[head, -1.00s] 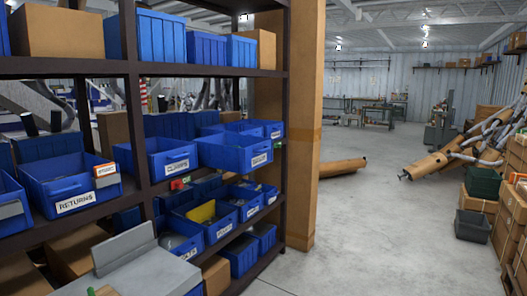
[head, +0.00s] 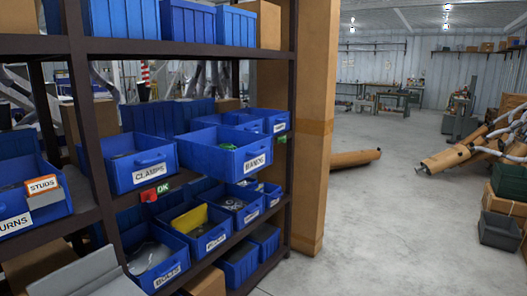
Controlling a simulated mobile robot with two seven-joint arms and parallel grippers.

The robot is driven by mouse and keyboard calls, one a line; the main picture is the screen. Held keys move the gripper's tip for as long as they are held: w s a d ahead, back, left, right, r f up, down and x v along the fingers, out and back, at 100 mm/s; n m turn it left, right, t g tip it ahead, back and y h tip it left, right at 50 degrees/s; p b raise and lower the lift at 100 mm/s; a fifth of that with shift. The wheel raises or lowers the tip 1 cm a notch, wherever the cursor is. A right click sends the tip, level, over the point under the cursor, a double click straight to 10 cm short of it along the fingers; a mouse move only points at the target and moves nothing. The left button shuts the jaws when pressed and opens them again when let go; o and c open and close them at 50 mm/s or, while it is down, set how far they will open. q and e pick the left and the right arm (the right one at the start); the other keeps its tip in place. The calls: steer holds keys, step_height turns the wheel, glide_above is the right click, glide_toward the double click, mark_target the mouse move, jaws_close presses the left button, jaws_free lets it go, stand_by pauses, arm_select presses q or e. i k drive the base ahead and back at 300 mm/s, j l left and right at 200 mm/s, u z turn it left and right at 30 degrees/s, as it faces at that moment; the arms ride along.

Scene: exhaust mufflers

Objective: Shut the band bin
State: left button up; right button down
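The band bin (head: 222,158) is a blue open-topped bin labelled BANDS, on the middle level of the dark shelf rack (head: 190,47). It juts out of the row toward the aisle, over the bins below, so it stands pulled out. Neither of my grippers is in view, and nothing touches the band bin.
A green OK tag (head: 163,188) and a red piece (head: 149,195) sit below the clamps bin. Lower bins, including a bolts bin (head: 155,272), stand underneath. A cardboard-coloured post (head: 315,130) rises at the rack's right end. Open concrete floor (head: 390,220) lies to the right.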

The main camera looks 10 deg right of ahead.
mark_target(199, 152)
steer(key=i+l+u, duration=0.15)
steer(key=i+l, duration=0.5)
steer(key=i, duration=0.1)
